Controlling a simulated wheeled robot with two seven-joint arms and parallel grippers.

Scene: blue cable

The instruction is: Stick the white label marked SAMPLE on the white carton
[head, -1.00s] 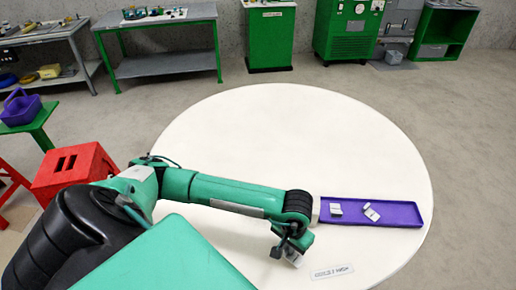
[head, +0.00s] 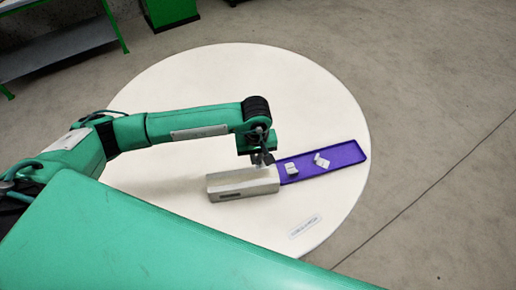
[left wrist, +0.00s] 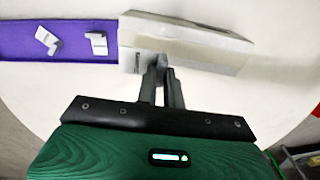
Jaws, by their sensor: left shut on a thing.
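The white carton (head: 235,187) lies on the round white table, at the left end of the purple tray. It also shows in the left wrist view (left wrist: 195,45). My left gripper (head: 263,160) points down over the carton's right end, fingers close together. It is shut on a small white label (left wrist: 134,63), which shows beside the fingertips at the carton's near edge in the left wrist view. Its marking is too small to read. I cannot tell whether the label touches the carton. My right gripper is not in view.
The purple tray (head: 346,153) holds two more small white pieces, one nearer the carton (head: 291,169) and one farther right (head: 321,159). A flat printed strip (head: 305,228) lies near the table's front edge. The table's far side is clear.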

